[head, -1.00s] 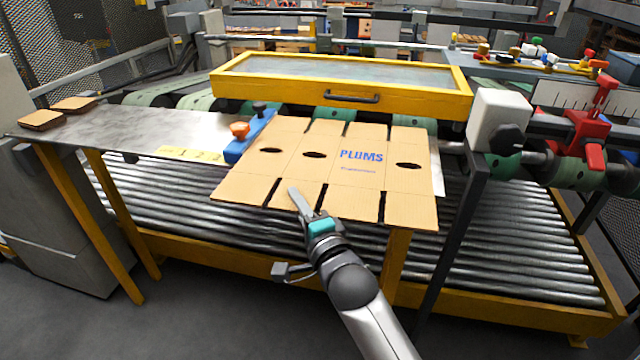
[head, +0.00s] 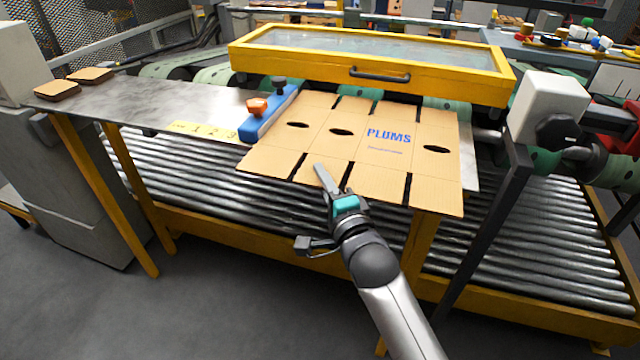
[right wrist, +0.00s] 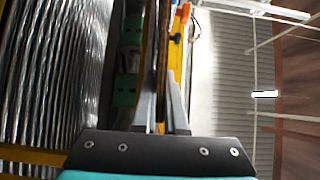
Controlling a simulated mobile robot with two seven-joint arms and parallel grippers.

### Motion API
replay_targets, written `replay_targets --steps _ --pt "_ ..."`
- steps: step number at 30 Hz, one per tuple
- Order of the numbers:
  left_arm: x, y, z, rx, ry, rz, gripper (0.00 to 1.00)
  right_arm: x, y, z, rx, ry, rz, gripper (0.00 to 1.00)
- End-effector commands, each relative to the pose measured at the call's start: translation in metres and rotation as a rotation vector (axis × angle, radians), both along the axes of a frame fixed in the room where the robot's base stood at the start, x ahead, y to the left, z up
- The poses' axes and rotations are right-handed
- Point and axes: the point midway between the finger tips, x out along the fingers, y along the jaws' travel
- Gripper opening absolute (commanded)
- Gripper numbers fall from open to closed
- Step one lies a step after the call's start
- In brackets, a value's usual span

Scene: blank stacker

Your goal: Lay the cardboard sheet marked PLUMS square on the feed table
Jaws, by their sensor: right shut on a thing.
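The cardboard sheet (head: 385,165) marked PLUMS is a flat tan blank with slots and oval hand holes. In the head view it lies over the right part of the feed table (head: 180,103), its near edge sticking out past the table's front. Its left edge is close to the blue side guide (head: 270,115); I cannot tell if they touch. My right gripper (head: 325,180) is shut on the sheet's near edge. In the right wrist view the sheet (right wrist: 163,60) shows edge-on between the fingers. My left gripper is not in view.
A yellow-framed clear cover (head: 375,65) stands behind the sheet. A white block with a dark knob (head: 548,108) stands to the right. Steel rollers (head: 200,180) run below the table. Two small brown pads (head: 90,74) lie at the table's far left.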

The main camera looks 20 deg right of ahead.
Motion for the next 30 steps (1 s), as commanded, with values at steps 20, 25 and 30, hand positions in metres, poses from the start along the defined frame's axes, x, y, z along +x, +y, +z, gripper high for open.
replay_targets --steps 20,25,30 --pt "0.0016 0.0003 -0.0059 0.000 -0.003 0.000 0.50 0.0019 -0.0014 -0.0066 -0.002 -0.003 0.000 0.15" --pt "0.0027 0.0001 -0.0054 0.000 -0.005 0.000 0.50 0.0019 -0.0014 -0.0065 -0.001 -0.002 0.000 0.34" --pt "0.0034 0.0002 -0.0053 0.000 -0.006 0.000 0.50 0.0018 -0.0014 -0.0068 -0.001 -0.001 0.000 0.45"
